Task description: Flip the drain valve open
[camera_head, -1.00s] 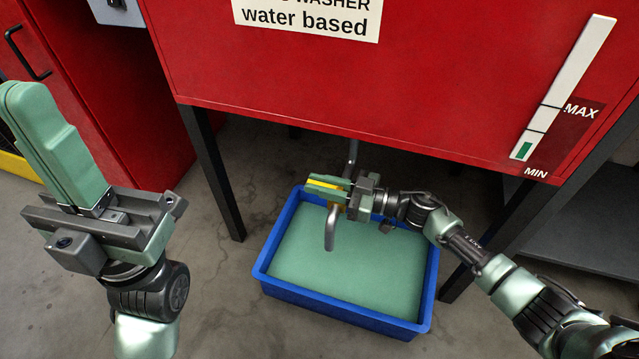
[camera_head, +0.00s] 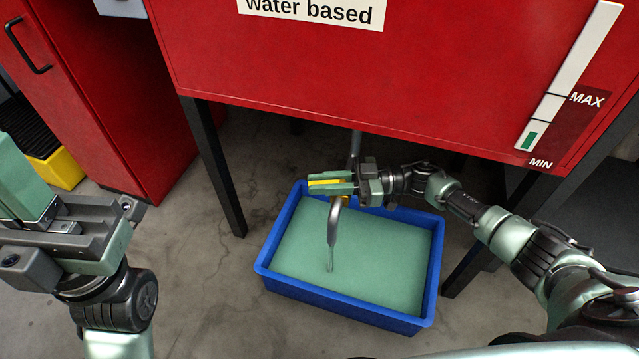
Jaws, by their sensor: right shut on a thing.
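The drain pipe (camera_head: 334,222) is a grey tube that comes down under the red washer cabinet (camera_head: 330,85) and ends over the blue tray. The drain valve's yellow lever (camera_head: 324,183) shows between the green fingers of my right gripper (camera_head: 330,182), which is shut on it beside the pipe. The lever's far part and the valve body are mostly hidden by the gripper. A thin stream (camera_head: 331,262) shows below the pipe mouth. My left gripper (camera_head: 22,190) is at the left edge, away from the valve, and partly cut off; its opening is unclear.
The blue tray (camera_head: 343,312) stands on the concrete floor under the pipe, with green liquid in it. Dark cabinet legs (camera_head: 220,180) stand on both sides. A level gauge (camera_head: 566,80) shows green near MIN. A yellow bin (camera_head: 58,168) sits at the far left.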

